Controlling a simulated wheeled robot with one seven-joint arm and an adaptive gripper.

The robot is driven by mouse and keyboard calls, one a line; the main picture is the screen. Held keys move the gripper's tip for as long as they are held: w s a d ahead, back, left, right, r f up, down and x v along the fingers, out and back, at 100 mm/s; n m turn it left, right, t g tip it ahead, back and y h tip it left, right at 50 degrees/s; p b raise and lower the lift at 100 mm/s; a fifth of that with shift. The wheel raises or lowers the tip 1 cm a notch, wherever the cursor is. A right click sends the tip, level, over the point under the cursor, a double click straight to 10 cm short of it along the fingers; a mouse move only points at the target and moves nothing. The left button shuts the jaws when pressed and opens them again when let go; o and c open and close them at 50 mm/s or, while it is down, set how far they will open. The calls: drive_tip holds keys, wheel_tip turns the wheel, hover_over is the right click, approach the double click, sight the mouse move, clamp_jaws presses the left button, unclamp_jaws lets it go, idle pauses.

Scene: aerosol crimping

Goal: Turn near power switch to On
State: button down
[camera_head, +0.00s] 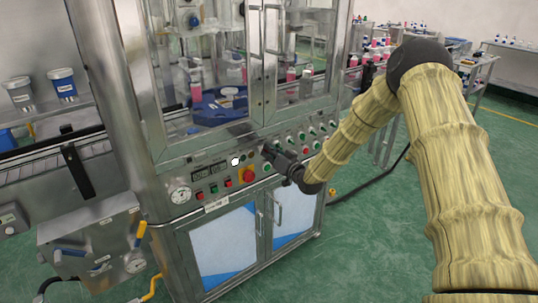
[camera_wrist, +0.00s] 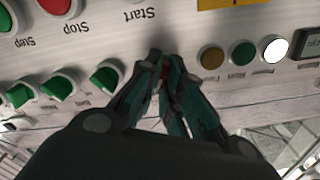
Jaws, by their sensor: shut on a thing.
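My gripper (camera_wrist: 163,72) is closed on a small control on the machine's front panel (camera_head: 220,178). A bit of red shows between its dark green fingertips. I take this control to be the near power switch (camera_wrist: 165,71); the fingers hide most of it, so its position cannot be read. It sits in line with several green knobs (camera_wrist: 105,77) and beside a brown lamp (camera_wrist: 210,55). In the head view my gripper (camera_head: 268,150) reaches the panel from the right, and its fingertips are hard to make out.
A red emergency stop (camera_head: 247,175) on yellow, a lit white lamp (camera_head: 236,161) and a gauge (camera_head: 181,195) are on the panel. Glass doors (camera_head: 205,75) rise above it, and cabinet doors (camera_head: 222,245) are below. Green floor (camera_head: 375,245) is clear to the right.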

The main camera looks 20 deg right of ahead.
drive_tip(key=shift+d+m, duration=0.1)
drive_tip(key=shift+m, duration=0.4)
drive_tip(key=c, duration=1.6)
unclamp_jaws()
drive_tip(key=v, duration=1.2)
